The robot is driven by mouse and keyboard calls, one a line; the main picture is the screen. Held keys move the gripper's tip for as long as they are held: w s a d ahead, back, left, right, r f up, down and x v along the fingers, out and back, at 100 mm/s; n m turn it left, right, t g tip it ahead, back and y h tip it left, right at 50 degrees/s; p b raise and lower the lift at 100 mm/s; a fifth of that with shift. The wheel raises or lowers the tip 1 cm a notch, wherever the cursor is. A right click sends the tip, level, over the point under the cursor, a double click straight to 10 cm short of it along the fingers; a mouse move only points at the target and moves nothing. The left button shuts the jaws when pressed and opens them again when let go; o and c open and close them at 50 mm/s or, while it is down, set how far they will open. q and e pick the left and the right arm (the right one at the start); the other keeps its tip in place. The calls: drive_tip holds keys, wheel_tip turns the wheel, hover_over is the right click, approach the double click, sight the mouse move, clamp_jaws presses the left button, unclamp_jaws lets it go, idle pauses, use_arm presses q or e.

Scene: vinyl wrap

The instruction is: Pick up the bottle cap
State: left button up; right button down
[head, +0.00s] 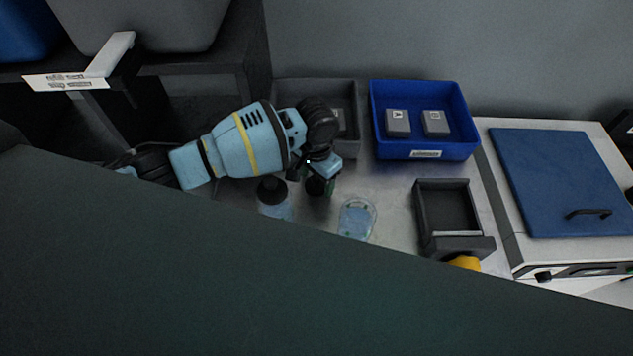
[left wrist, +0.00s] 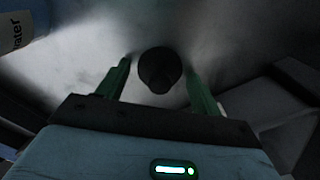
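The bottle cap is a small dark round piece (left wrist: 160,68) in the left wrist view, between the green fingertips of my left gripper (left wrist: 158,70). A narrow gap shows on each side of it, so the gripper looks open around it. I cannot tell how deep the cap sits between the fingers. In the head view my left gripper (head: 325,183) points down over the worktop, and the dark cap (head: 316,187) shows partly beneath it. A clear bottle with a dark top (head: 273,197) stands just left of it. My right gripper is not in view.
A clear, bluish container (head: 356,219) stands right of the gripper. Behind are a grey bin (head: 287,92) and a blue bin (head: 425,154) with two grey boxes. A dark open tray (head: 427,215) and a blue-lidded machine (head: 560,180) stand to the right.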

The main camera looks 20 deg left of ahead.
use_arm(q)
drive_tip(key=c, duration=0.7)
drive_tip(key=shift+c, duration=0.2)
drive_tip(key=shift+r, duration=0.5)
wheel_tip(320, 180, up, 9)
drive_tip(key=shift+a+r, duration=0.1)
drive_tip(key=shift+r, duration=0.05)
